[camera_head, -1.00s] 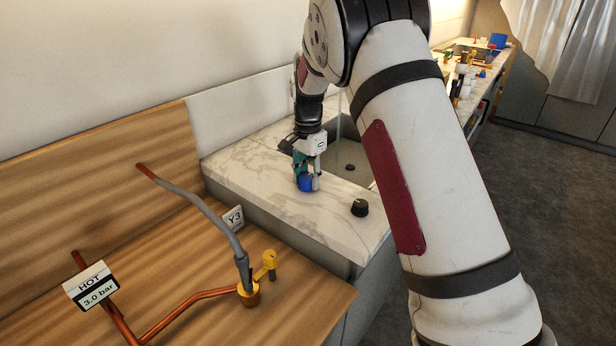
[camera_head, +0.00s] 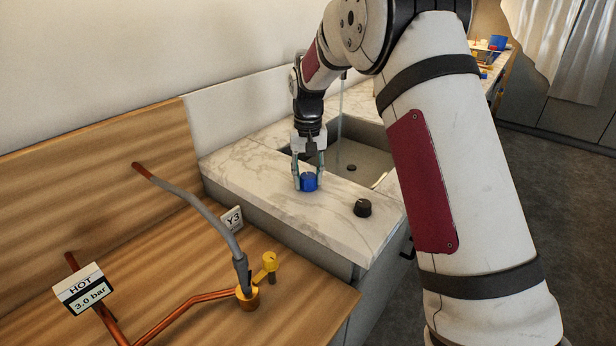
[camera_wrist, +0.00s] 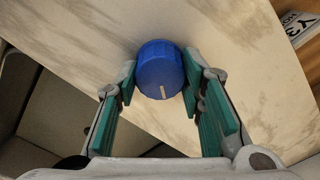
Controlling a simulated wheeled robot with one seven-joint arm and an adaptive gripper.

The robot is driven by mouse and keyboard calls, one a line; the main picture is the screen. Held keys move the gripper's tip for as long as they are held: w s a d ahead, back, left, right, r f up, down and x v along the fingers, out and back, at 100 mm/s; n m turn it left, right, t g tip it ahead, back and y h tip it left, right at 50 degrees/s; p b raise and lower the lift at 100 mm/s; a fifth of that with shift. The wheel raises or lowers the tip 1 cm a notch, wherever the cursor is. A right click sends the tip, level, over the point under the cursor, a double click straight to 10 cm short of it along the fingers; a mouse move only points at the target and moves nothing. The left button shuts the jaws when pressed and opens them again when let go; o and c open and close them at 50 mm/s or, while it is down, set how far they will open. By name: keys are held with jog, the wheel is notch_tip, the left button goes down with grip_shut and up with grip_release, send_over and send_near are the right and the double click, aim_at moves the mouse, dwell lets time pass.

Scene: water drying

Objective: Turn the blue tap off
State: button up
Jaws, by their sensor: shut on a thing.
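The blue tap (camera_head: 309,182) is a round ribbed knob on the marble counter, in front of the sink. It also shows in the wrist view (camera_wrist: 160,70), with a pale mark on its top near the lower edge. My gripper (camera_head: 309,177) reaches down from above with one finger on each side of the knob. In the wrist view, the green-padded fingers (camera_wrist: 160,88) flank the knob, shut on it. A thin stream of water (camera_head: 339,120) falls into the sink.
A black knob (camera_head: 362,208) stands on the counter to the right of the blue one. The sink (camera_head: 352,160) lies behind. A wooden bench at left carries copper pipes, a yellow valve (camera_head: 268,264), a HOT gauge (camera_head: 84,289) and a Y3 label (camera_head: 232,219).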

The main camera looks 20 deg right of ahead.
aim_at(307, 175)
jog(key=n, duration=0.6)
jog(key=shift+n, duration=0.3)
jog(key=shift+a, duration=0.1)
dwell(0.4)
jog(key=o, duration=1.1)
jog(key=shift+o, duration=0.2)
notch_tip(307, 175, up, 12)
